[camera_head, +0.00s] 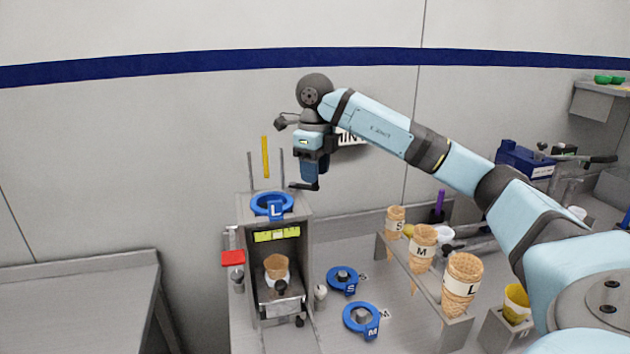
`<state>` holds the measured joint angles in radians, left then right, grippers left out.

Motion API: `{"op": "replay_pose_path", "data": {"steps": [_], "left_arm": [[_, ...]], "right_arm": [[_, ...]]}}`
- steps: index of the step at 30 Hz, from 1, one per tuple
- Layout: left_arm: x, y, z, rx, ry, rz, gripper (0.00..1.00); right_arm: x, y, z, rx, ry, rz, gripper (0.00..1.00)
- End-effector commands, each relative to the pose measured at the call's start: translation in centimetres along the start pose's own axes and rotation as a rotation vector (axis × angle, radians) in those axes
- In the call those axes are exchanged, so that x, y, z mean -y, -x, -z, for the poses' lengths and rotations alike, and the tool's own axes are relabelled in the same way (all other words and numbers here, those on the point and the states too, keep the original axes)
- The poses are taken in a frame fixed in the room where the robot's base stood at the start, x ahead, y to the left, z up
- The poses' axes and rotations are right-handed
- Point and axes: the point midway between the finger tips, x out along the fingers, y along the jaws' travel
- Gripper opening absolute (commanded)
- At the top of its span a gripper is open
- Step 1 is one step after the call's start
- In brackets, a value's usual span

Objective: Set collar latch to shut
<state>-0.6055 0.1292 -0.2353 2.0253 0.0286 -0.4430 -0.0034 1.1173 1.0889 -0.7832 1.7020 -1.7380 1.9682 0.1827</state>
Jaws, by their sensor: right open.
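A blue ring collar marked L (272,206) sits on top of the grey metal machine (244,270). A red block (232,258) sticks out at the machine's left side; I cannot tell whether it is the collar latch, or whether the latch is open or shut. My right gripper (306,186) is open and empty, pointing down above and slightly right of the L collar, apart from it in the picture. My left gripper is out of view.
Blue collars marked S (342,281) and M (361,320) lie on the bench right of the machine. A cone (277,267) stands inside the machine. A rack with S, M and L cones (461,285) stands further right. Upright rods, one yellow (265,157), rise behind the L collar.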

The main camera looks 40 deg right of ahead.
Motion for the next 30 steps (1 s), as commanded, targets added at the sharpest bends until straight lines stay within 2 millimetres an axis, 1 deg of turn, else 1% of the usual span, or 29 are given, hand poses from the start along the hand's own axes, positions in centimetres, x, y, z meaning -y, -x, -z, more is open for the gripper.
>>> {"op": "replay_pose_path", "data": {"steps": [3, 6, 14, 15, 20, 21, 30], "left_arm": [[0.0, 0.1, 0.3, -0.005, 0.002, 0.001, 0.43], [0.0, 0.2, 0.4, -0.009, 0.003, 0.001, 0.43], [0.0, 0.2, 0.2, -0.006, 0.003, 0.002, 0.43], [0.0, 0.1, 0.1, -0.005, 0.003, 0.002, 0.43], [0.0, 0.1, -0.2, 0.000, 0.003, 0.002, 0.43], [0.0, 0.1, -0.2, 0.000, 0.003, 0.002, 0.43], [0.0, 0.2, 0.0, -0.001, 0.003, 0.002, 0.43]], "right_arm": [[0.0, -1.1, 0.1, 0.000, -0.001, 0.001, 0.42], [0.0, -1.6, 0.1, 0.000, 0.000, 0.001, 0.42], [0.0, -1.8, 0.0, 0.000, 0.000, 0.001, 0.42], [0.0, -1.8, 0.0, 0.000, 0.000, 0.001, 0.40], [0.0, -1.8, 0.0, 0.000, 0.000, 0.001, 0.03], [0.0, -1.8, 0.0, 0.000, 0.000, 0.001, 0.00], [-0.1, -1.7, 0.0, 0.001, -0.024, 0.000, 0.00]]}}
